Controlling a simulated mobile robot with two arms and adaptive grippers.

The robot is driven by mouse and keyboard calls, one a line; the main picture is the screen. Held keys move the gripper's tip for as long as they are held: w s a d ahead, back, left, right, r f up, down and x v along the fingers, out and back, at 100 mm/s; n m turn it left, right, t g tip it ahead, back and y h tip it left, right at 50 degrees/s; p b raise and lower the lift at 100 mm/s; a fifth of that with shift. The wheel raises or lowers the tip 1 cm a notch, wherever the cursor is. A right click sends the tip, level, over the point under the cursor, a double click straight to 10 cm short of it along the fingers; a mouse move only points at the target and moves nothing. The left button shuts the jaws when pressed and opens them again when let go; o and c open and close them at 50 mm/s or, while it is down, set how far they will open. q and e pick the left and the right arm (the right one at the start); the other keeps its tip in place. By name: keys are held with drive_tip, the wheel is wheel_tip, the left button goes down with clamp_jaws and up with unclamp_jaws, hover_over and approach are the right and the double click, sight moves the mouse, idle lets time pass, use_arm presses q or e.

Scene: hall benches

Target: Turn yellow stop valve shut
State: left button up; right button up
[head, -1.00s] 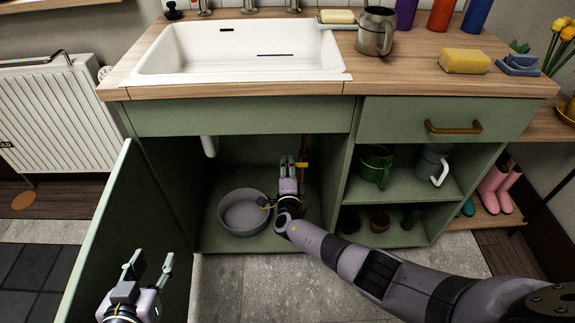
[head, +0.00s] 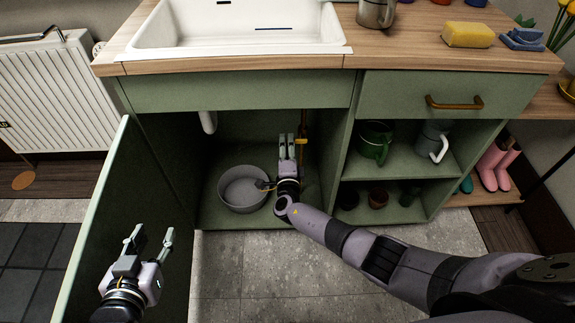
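The yellow stop valve (head: 302,141) is a small yellow-orange fitting on a vertical pipe inside the open sink cabinet, towards its right wall. My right gripper (head: 287,141) reaches into the cabinet with its fingers pointing up, just left of the valve. Its two fingers look close together, but I cannot tell whether they are shut or whether they touch the valve. The valve's handle is not clearly visible. My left gripper (head: 152,237) is open and empty at the lower left, in front of the cabinet door.
A grey basin (head: 243,190) stands on the cabinet floor, left of my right gripper. The green cabinet door (head: 112,225) hangs open at the left. A white drain pipe (head: 208,122) hangs under the sink (head: 230,38). Shelves with mugs are to the right.

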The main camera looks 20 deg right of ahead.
drive_tip(key=v, duration=1)
drive_tip(key=shift+w, duration=0.1)
